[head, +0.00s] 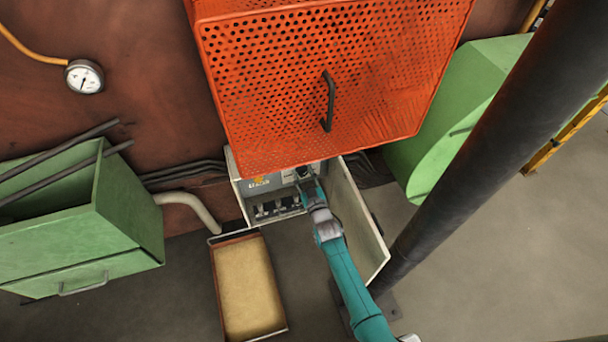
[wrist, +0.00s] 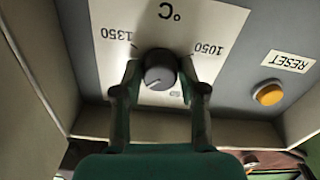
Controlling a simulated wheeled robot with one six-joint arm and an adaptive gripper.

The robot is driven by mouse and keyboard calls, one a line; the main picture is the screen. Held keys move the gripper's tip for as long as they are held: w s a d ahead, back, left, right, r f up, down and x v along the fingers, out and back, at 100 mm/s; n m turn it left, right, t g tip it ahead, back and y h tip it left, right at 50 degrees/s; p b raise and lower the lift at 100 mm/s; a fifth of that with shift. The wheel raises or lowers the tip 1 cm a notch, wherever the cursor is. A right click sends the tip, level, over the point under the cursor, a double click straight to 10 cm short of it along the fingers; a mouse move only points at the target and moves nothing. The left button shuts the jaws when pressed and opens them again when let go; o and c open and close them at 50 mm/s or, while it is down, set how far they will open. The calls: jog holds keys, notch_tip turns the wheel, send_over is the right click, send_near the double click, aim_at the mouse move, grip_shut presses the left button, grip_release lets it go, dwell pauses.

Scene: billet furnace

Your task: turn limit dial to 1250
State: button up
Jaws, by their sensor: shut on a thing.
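The limit dial is a dark round knob (wrist: 160,70) on a pale scale plate (wrist: 168,22) marked °C, which appears upside down in the wrist view. The label 1350 is at the left of the knob and 1050 at the right. Another label below the knob is too small to read. A pale pointer mark shows on the knob's lower part. My gripper (wrist: 160,76) is shut on the knob, one finger on each side. In the head view my gripper (head: 304,176) reaches into the open grey cabinet (head: 236,178), and the dial cannot be made out there.
An amber button (wrist: 268,93) under a RESET label (wrist: 289,61) sits right of the dial. The cabinet's open door (head: 358,215) stands right of my arm. An orange perforated guard (head: 330,70) overhangs the cabinet. A tan-filled tray (head: 248,285) lies on the floor below left.

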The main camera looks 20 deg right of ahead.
jog(key=shift+n, duration=0.7)
jog(key=o, duration=1.1)
jog(key=shift+o, duration=0.2)
jog(key=shift+s, duration=0.1)
jog(key=s, duration=1.1)
jog(key=shift+s, duration=0.4)
